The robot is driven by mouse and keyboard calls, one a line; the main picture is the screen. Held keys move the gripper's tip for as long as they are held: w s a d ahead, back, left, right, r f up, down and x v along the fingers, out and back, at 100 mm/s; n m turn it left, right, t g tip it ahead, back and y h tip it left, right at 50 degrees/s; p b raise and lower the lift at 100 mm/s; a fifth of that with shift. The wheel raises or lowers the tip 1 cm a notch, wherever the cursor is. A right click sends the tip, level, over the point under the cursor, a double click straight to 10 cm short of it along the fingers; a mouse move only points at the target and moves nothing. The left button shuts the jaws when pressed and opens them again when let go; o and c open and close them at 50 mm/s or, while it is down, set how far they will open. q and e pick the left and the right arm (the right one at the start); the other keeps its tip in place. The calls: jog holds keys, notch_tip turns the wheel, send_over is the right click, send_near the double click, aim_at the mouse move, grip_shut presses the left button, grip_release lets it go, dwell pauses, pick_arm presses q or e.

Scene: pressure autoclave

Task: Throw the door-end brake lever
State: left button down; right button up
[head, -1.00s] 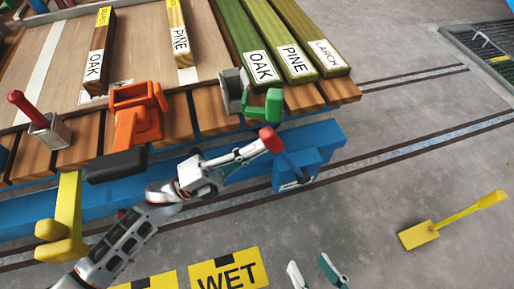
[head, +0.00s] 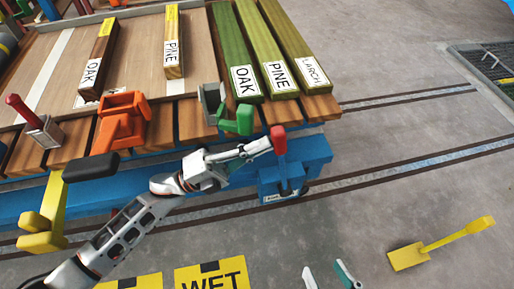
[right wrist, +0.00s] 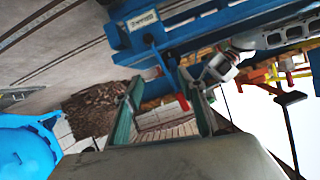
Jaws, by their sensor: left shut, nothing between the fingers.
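The brake lever (head: 280,143) has a red grip and stands nearly upright on a blue bracket (head: 270,186) at the cart's right end. My left gripper (head: 266,146) is shut and empty. Its tip is against or just beside the left side of the red grip; exact contact is hard to tell. In the right wrist view the lever's red grip (right wrist: 182,102) hangs below the labelled blue bracket (right wrist: 144,22), with my left gripper (right wrist: 221,68) beside it. My right gripper (head: 327,272) is open and empty at the bottom of the head view, well away from the lever.
The cart deck (head: 190,120) carries labelled wood beams (head: 285,50). An orange clamp (head: 121,122), a green-grey clamp (head: 236,122) and a yellow handle (head: 48,210) sit along its near edge. A yellow shovel (head: 440,245) lies on the open floor at right.

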aim_at(277, 153)
pick_arm(q)
jog(key=shift+g, duration=0.3)
jog(key=p+x, duration=0.1)
jog(key=x, duration=0.3)
jog(key=shift+w+d+r+p, duration=0.1)
jog(key=shift+w+r+p, duration=0.05)
jog(key=shift+r+p, duration=0.3)
jog(key=shift+w+d+r+y+p, duration=0.4)
jog(key=shift+d+r+y+p, duration=0.1)
jog(key=shift+d+p, duration=0.25)
jog(key=w+d+f+b, duration=0.2)
jog(key=d+f, duration=0.1)
jog(key=d, duration=0.6)
jog(key=shift+w+d+b, duration=0.3)
jog(key=shift+d, duration=0.05)
pick_arm(e)
jog(key=shift+w+d+r+n, duration=0.35)
jog(key=shift+d+r+n, duration=0.1)
jog(key=shift+d+n, duration=0.15)
pick_arm(q)
jog(key=shift+d, duration=0.1)
pick_arm(e)
jog(key=shift+s+f, duration=0.1)
pick_arm(q)
jog(key=v, duration=1.2)
jog(key=shift+a, duration=0.3)
pick_arm(e)
jog(key=shift+d+f, duration=0.1)
